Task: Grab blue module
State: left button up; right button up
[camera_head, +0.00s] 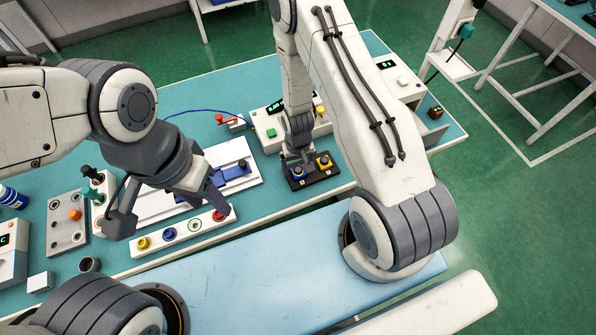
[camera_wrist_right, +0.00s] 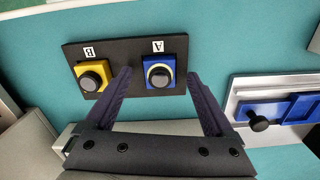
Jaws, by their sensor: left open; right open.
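The blue module (camera_wrist_right: 160,72) has a black knob and stands on a black base plate (camera_wrist_right: 123,54) next to a label A. In the head view the blue module (camera_head: 298,171) is partly hidden by my right gripper (camera_head: 299,160). In the right wrist view my right gripper (camera_wrist_right: 158,100) is open, its fingertips on either side of the blue module's near part, with nothing held. A yellow module (camera_wrist_right: 92,76) with a black knob stands beside label B on the same plate. My left gripper (camera_head: 178,214) is open and empty above the white strip of coloured buttons.
A blue slide fixture (camera_head: 232,177) lies left of the base plate. The button strip (camera_head: 183,231) is at the table's front edge. A white instrument box (camera_head: 272,128) stands behind the plate. A grey panel with an orange knob (camera_head: 68,222) is at the left.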

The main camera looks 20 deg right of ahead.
grip_shut()
jog(key=shift+r, duration=0.15)
